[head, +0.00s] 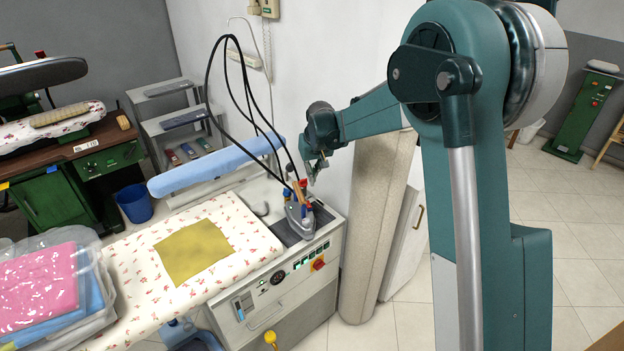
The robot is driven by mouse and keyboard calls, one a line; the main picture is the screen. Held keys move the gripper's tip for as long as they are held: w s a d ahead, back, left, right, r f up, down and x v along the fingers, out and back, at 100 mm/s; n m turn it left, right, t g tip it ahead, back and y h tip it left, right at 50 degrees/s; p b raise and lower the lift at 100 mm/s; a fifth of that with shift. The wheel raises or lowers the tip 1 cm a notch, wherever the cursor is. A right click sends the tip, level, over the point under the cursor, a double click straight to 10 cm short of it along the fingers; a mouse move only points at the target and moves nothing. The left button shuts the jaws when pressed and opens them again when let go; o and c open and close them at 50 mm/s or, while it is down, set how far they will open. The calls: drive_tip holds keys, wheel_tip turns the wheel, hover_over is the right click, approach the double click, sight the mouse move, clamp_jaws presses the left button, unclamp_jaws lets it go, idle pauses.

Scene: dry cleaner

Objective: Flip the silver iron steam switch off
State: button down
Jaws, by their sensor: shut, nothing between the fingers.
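The silver iron (293,217) rests at the right end of the ironing station, with dark hoses rising from it. Below it, the station's front control panel (262,286) carries a round gauge (278,278), a row of small green-lit switches (303,262) and a red-and-yellow switch (318,264). Which one is the steam switch, and its position, are too small to tell. My gripper (316,177) hangs above and slightly right of the iron, shut and empty, apart from the panel.
A flowered ironing board (130,270) holds a mustard cloth (194,252). A blue padded sleeve arm (215,165) extends above it. A beige roll (375,230) leans right of the station. Hoses loop near my gripper.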

drive_tip(key=shift+n, duration=0.3)
drive_tip(key=n, duration=0.5)
drive_tip(key=w+n+g, duration=0.1)
drive_tip(key=n, duration=0.5)
drive_tip(key=n+p, duration=0.1)
drive_tip(key=n, duration=0.5)
drive_tip(key=shift+w+a+r+g+h, duration=0.15)
drive_tip(key=shift+a+r+g+h, duration=0.15)
drive_tip(key=shift+g, duration=0.1)
drive_tip(key=shift+f, duration=0.2)
drive_tip(key=f, duration=0.4)
drive_tip(key=w+f, duration=0.1)
drive_tip(key=f, duration=0.8)
drive_tip(key=shift+w+a+f, duration=0.3)
drive_tip(key=shift+f, duration=0.15)
